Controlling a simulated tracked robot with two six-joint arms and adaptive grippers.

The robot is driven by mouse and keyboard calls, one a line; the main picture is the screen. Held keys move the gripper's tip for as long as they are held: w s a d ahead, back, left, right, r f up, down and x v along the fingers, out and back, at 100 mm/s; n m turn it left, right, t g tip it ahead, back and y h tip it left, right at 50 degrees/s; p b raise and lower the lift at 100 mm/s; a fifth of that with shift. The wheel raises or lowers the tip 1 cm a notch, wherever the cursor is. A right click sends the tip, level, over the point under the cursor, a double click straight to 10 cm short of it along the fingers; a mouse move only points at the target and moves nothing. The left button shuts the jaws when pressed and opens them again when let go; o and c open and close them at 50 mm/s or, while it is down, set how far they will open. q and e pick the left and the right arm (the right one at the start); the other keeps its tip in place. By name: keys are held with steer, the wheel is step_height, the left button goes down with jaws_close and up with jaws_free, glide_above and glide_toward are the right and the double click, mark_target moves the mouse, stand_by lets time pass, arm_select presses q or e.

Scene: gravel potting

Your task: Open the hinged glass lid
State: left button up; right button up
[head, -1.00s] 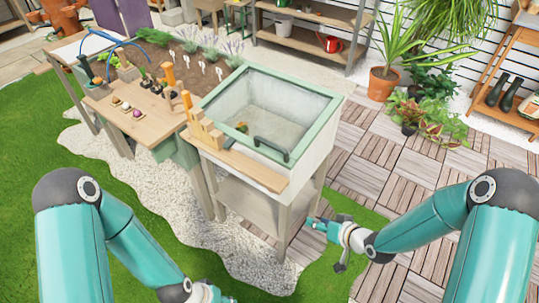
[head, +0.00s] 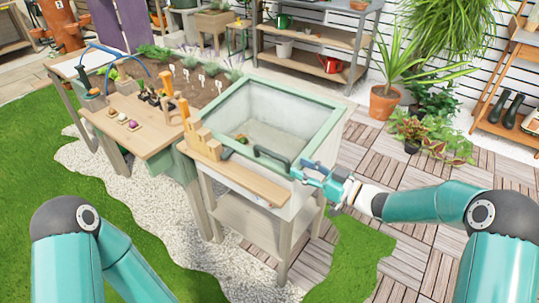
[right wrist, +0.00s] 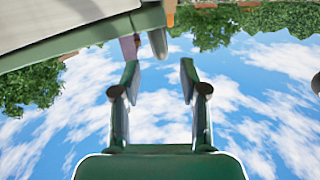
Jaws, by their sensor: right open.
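The hinged glass lid (head: 318,150) has a pale green frame and lies shut over a deep pale box. Its dark bar handle (head: 272,158) is on the front rail. My right gripper (head: 300,172) is by the lid's front right corner, close to the handle's right end. In the right wrist view its two fingers (right wrist: 158,80) are apart with only sky between them. The green lid frame (right wrist: 80,40) crosses the upper left there. I cannot tell whether the gripper touches the frame. My left gripper is out of view.
A wooden ledge (head: 240,182) runs along the box front, with wooden blocks (head: 203,140) at its left end. A potting bench (head: 150,140) with small items adjoins on the left. Decking (head: 430,205) right of the box is open floor.

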mark_target(283, 159)
steer(key=x, duration=0.9)
steer(key=shift+w+a+p, duration=0.1)
steer(key=shift+a+p, duration=0.1)
steer(key=shift+p, duration=0.1)
steer(key=shift+c, duration=0.3)
jaws_close()
